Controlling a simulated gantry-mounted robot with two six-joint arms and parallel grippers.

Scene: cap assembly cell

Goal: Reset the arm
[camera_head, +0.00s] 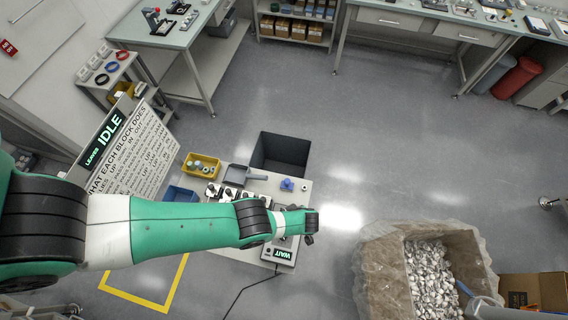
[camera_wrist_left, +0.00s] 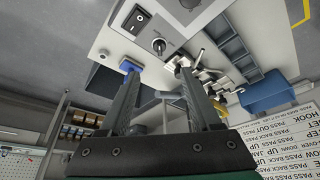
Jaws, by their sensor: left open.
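My green and white left arm reaches in from the left in the head view and extends over the small white work table (camera_head: 297,190). Its gripper (camera_head: 309,239) hangs near the table's right front edge, mostly hidden by the wrist. In the left wrist view the two black fingers of the gripper (camera_wrist_left: 157,68) are spread apart with nothing between them. Beyond them are a box with a rocker switch (camera_wrist_left: 138,18), a round knob (camera_wrist_left: 159,45) and metal clamp parts (camera_wrist_left: 205,75). My right gripper is in neither view.
A sign reading IDLE (camera_head: 109,128) stands left. A lined crate (camera_head: 385,275) of pale pieces is right.

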